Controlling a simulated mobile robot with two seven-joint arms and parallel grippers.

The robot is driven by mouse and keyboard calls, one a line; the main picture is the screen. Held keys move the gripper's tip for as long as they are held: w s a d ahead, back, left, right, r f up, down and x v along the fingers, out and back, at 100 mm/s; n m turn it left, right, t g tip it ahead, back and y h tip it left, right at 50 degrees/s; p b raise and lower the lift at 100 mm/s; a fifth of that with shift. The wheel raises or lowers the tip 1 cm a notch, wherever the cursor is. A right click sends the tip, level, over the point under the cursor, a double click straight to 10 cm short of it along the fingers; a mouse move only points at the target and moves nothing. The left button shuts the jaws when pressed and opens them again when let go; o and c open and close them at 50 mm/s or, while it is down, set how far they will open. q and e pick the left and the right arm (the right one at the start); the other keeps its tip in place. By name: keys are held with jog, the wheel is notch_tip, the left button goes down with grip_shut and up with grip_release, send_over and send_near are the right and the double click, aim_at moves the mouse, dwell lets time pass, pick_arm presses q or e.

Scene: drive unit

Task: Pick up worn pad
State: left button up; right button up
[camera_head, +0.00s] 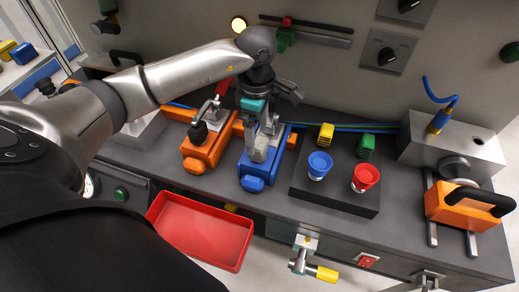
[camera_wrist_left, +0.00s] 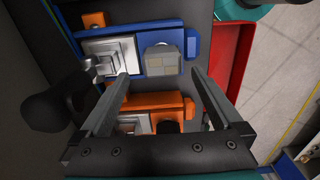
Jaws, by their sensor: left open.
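A pale grey, block-like pad (camera_wrist_left: 161,60) sits on the blue unit (camera_wrist_left: 178,40) in the left wrist view; I take it as the worn pad, though I cannot make out wear. The blue unit (camera_head: 252,180) also shows in the head view. My left gripper (camera_head: 262,145) points down over this unit and partly hides it. In the wrist view the left gripper (camera_wrist_left: 161,76) is open, its fingers apart on either side of the grey pad's near end. Contact with the pad cannot be told. My right gripper is out of view.
An orange unit (camera_head: 200,157) with a black-knobbed lever stands left of the blue one. A red tray (camera_head: 202,232) lies at the bench front. A dark block (camera_head: 335,188) to the right carries blue (camera_head: 319,165) and red (camera_head: 366,178) cups.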

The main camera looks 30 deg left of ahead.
aim_at(260, 142)
pick_arm(q)
jog(key=shift+s+d+f, duration=0.1)
jog(key=shift+d+f, duration=0.1)
jog(key=shift+f, duration=1.15)
jog(key=shift+d+f, duration=0.15)
jog(key=shift+f, duration=1.2)
jog(key=shift+c, duration=0.4)
grip_shut()
jog(key=shift+r, duration=0.15)
